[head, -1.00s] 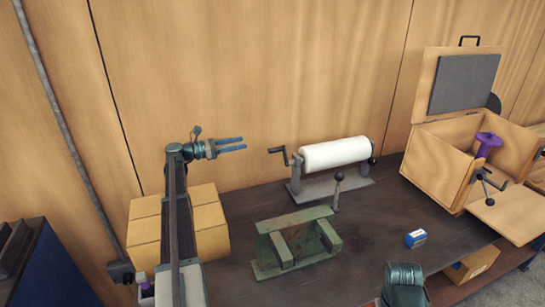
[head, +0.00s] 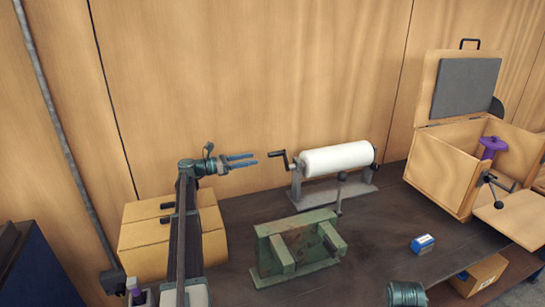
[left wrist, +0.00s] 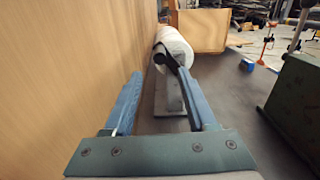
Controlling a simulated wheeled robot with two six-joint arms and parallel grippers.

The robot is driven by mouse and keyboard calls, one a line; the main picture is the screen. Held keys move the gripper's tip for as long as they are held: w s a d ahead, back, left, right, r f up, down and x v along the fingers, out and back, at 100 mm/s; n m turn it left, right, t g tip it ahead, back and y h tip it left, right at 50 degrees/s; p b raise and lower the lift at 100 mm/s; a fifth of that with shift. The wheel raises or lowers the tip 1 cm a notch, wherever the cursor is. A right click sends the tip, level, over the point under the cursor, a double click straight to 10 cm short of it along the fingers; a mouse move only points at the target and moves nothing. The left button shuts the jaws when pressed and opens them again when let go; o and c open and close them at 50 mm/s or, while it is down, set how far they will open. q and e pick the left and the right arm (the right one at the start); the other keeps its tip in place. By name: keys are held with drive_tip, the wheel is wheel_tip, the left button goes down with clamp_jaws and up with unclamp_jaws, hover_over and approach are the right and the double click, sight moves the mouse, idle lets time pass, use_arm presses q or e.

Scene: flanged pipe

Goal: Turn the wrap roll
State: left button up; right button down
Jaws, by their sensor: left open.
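The white wrap roll (head: 338,158) lies level on its grey stand (head: 345,195) at the back of the table, near the wall. A dark crank handle (head: 279,155) sticks out at its left end. My left gripper (head: 256,160) is open and empty, just left of the crank and apart from it. In the left wrist view, my left gripper's fingers (left wrist: 165,100) point toward the roll's end (left wrist: 174,45), and the crank (left wrist: 165,58) shows ahead between and beyond them. Of my right arm only a rounded part shows at the bottom edge; its gripper is out of view.
A green fixture with a lever (head: 296,245) stands in front of the roll. An open wooden box (head: 440,172) holding a purple flanged piece (head: 492,147) stands at right. A small blue box (head: 422,242) lies on the table. A cardboard box (head: 145,240) is under my left arm.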

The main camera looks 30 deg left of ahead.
sight(272, 155)
use_arm(q)
drive_tip(key=x, duration=0.9)
drive_tip(key=shift+w+d, duration=0.25)
clamp_jaws()
idle(1.0)
